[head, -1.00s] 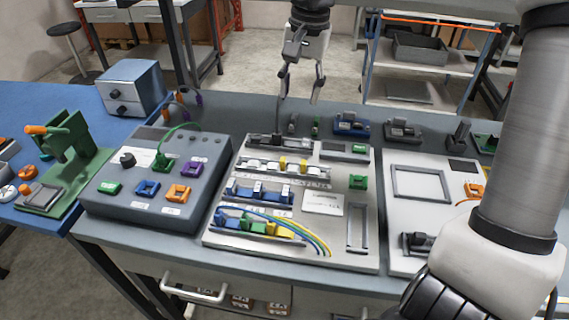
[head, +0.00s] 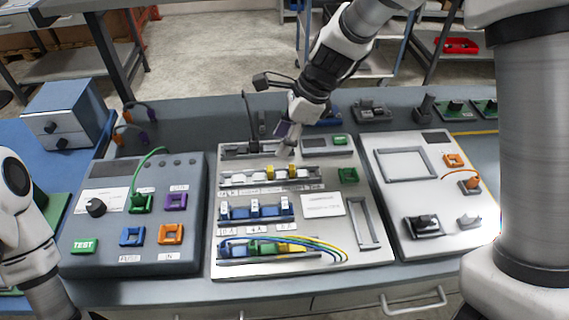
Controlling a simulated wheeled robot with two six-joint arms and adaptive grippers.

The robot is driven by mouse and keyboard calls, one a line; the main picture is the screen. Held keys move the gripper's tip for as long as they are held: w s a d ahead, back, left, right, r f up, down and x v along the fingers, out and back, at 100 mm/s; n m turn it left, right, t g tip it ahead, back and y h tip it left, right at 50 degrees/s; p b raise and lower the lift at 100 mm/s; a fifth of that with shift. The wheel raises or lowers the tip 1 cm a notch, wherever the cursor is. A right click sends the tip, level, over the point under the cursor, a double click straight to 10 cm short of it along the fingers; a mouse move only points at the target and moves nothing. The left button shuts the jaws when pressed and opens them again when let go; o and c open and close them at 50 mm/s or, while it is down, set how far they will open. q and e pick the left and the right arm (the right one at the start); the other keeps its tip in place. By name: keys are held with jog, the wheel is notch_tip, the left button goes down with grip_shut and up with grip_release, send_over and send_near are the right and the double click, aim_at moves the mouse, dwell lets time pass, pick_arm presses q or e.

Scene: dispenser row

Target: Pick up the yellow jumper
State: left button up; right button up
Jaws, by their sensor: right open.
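Two small yellow pieces sit among white blocks on the upper rail of the middle panel, a left one (head: 270,173) and a right one (head: 292,171). Yellow and blue wires (head: 325,247) curve from the lowest block row of that panel. I cannot tell which yellow part is the jumper. My right gripper (head: 286,148) is open and empty, pointing down just behind the upper rail, close to the yellow pieces. I cannot tell its exact height over the panel. My left gripper is out of view; only part of my left arm shows at the left edge.
The middle panel (head: 375,258) also holds a blue block row (head: 257,211) and a green block (head: 348,175). A grey test box (head: 78,225) stands to its left, a light panel (head: 465,230) with a square frame to its right. Small devices line the back.

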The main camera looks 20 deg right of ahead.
aim_at(270, 168)
jog(key=f, duration=0.2)
jog(key=s+f, duration=0.1)
jog(key=shift+a, duration=0.25)
jog(key=x, duration=0.5)
jog(key=shift+w+a+f, duration=0.25)
jog(key=shift+w+a, duration=0.05)
jog(key=shift+a, duration=0.05)
jog(key=c, duration=0.8)
